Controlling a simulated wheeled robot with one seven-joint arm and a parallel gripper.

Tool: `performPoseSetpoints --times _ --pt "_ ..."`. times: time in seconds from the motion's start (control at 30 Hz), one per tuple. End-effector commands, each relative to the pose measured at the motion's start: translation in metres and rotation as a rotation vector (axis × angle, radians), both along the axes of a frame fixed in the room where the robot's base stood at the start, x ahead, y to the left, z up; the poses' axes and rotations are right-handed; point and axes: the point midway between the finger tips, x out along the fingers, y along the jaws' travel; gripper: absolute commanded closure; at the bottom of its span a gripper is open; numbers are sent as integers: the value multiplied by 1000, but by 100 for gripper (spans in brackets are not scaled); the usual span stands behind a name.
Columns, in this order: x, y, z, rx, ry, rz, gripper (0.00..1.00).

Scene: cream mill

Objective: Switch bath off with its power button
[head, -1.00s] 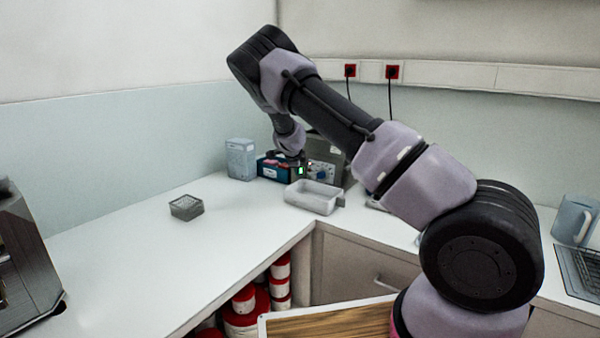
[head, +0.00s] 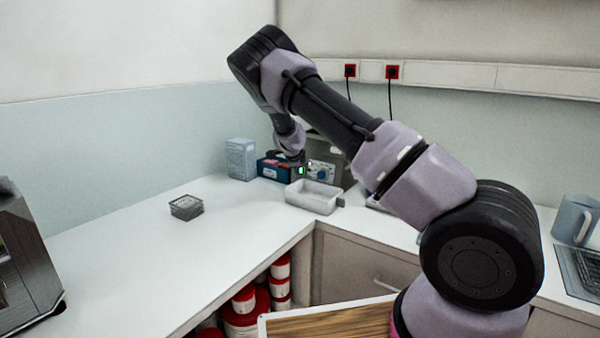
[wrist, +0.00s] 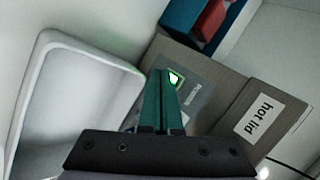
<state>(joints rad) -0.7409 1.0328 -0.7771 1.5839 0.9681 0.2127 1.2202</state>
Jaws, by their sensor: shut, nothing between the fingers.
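The bath is a grey box with a "hot lid" label (wrist: 259,117) in the wrist view. In the head view the bath (head: 340,148) stands at the back corner of the counter, partly behind my arm. A small green-lit spot (wrist: 174,78) shows at the fingertips. I cannot tell whether the fingers touch the panel, and the power button is not clearly readable.
A pale open tray (head: 313,198) sits in front of the bath, close to my gripper. A teal and red device (head: 271,170) and a blue-grey box (head: 240,160) stand to the left.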

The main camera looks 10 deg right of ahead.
Motion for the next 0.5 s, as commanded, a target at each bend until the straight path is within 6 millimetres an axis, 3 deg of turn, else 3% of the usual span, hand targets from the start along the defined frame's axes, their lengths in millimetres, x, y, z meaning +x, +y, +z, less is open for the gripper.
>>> performPoseSetpoints --times 0.5 --pt "6 -6 -1 -1 0 -1 100"
